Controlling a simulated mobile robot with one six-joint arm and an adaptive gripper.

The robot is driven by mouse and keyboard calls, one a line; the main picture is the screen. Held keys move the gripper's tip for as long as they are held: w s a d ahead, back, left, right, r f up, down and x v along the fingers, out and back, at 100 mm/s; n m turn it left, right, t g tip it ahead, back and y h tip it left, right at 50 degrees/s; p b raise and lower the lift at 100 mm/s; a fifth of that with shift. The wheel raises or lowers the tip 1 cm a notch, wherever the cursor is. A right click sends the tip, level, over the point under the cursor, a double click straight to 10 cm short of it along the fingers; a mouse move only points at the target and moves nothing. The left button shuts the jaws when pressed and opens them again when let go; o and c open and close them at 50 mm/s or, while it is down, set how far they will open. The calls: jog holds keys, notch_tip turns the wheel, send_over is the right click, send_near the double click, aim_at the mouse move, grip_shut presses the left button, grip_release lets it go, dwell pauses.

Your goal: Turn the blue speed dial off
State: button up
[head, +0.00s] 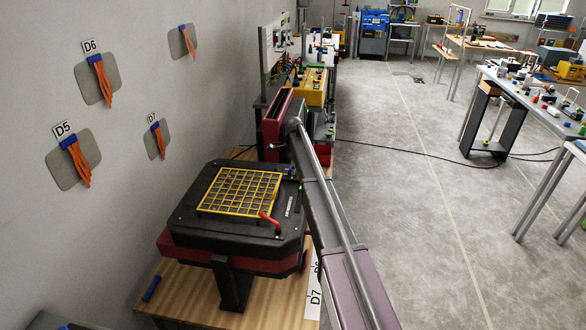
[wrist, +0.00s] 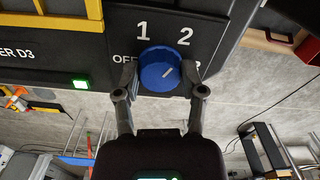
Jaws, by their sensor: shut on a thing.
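The blue speed dial (wrist: 158,70) is on a black panel in the wrist view, with white marks OFF, 1, 2 and a partly hidden 3 around it. Its white pointer line slants up and right, roughly toward the 2. My gripper (wrist: 163,80) is shut on the dial, one finger on its left side and one on its right. The left finger covers part of the OFF mark. In the head view my arm reaches away from the lower right; the gripper and dial cannot be made out there.
A lit green button (wrist: 81,84) is left of the dial on the panel. In the head view, a black machine with a yellow grid (head: 240,192) stands on a wooden bench (head: 180,285) left of my arm. Open grey floor (head: 430,220) lies to the right.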

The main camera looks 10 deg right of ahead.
jog(key=n, duration=0.5)
jog(key=shift+s+n, duration=0.1)
jog(key=shift+n, duration=0.2)
jog(key=n, duration=1.1)
jog(key=shift+s+d+n, duration=0.1)
jog(key=shift+d+n, duration=0.05)
jog(key=shift+n, duration=0.25)
jog(key=n, duration=0.6)
jog(key=shift+d, duration=0.1)
jog(key=o, duration=1.1)
jog(key=shift+o, duration=0.2)
jog(key=shift+m, duration=0.3)
